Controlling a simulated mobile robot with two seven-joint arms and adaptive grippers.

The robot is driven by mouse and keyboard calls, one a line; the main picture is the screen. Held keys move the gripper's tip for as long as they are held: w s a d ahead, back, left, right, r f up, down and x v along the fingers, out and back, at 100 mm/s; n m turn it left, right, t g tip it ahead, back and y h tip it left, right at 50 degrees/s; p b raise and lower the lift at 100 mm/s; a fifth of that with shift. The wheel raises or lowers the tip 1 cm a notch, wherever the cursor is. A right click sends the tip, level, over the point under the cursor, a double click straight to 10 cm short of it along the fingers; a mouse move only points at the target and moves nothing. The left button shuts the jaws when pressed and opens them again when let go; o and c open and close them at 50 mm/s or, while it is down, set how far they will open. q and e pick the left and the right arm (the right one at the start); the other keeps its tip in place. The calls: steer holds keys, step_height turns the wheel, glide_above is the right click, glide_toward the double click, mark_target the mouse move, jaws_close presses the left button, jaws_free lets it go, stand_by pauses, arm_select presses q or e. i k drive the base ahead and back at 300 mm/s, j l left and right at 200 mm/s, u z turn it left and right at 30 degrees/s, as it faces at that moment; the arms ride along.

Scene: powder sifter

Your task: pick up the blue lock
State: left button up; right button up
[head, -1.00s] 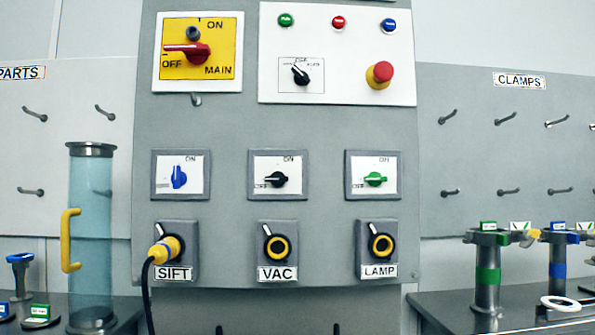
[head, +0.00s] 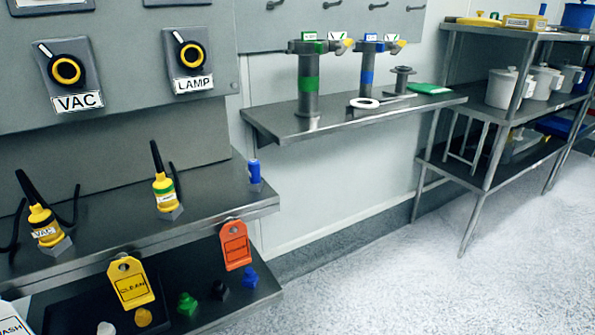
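A small upright blue piece (head: 254,171) stands at the right end of the grey metal shelf under the panel, near its edge. It is the closest match to a blue lock, but it is too small to be sure. Another blue piece (head: 249,277), low and knob-like, sits at the right end of the dark lower shelf. I cannot tell for certain which one is the lock. Neither of my grippers shows in the head view.
Yellow VAC plug (head: 43,222) and green-banded yellow plug (head: 164,189) stand on the upper shelf (head: 110,215). Yellow CLEAN tag (head: 130,283) and orange tag (head: 236,245) hang below its edge. A wall shelf (head: 290,123) holds clamps. Floor (head: 400,270) at right is clear.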

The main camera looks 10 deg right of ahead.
mark_target(254, 172)
steer(key=i+u, duration=0.15)
steer(key=u, duration=0.2)
steer(key=i+j+u, duration=0.1)
steer(key=u, duration=0.25)
steer(key=i+u, duration=0.2)
steer(key=u, duration=0.15)
steer(key=l+u, duration=0.35)
steer(key=l, duration=0.8)
steer(key=l+u, duration=0.35)
steer(key=l, duration=0.8)
